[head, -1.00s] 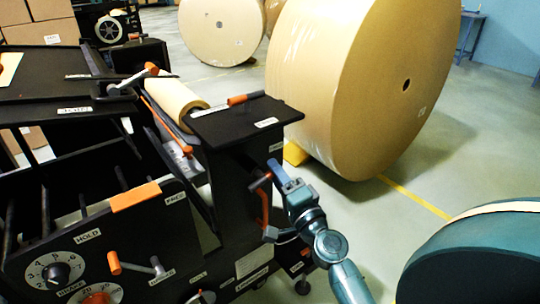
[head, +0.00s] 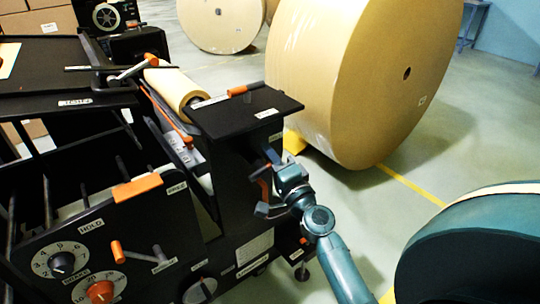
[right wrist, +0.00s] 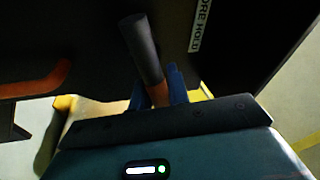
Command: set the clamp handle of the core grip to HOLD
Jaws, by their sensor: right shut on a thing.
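My right gripper (head: 274,160) is at the near right side of the black stand, below its flat top. In the right wrist view its blue fingers (right wrist: 158,94) are shut around a handle with a dark round grip (right wrist: 142,48) and an orange part between the fingers. A white label (right wrist: 200,25) beside it reads "…ORE HOLD", its start cut off. In the head view an orange handle part (head: 264,187) shows just left of the gripper, partly hidden by it. Its exact setting cannot be told. My left gripper is not in view.
The black stand top (head: 245,112) overhangs the gripper. A panel with dials, an orange lever (head: 117,250) and HOLD and FREE labels is at lower left. A large kraft roll (head: 350,80) stands behind, and a dark green round body (head: 470,255) is at right.

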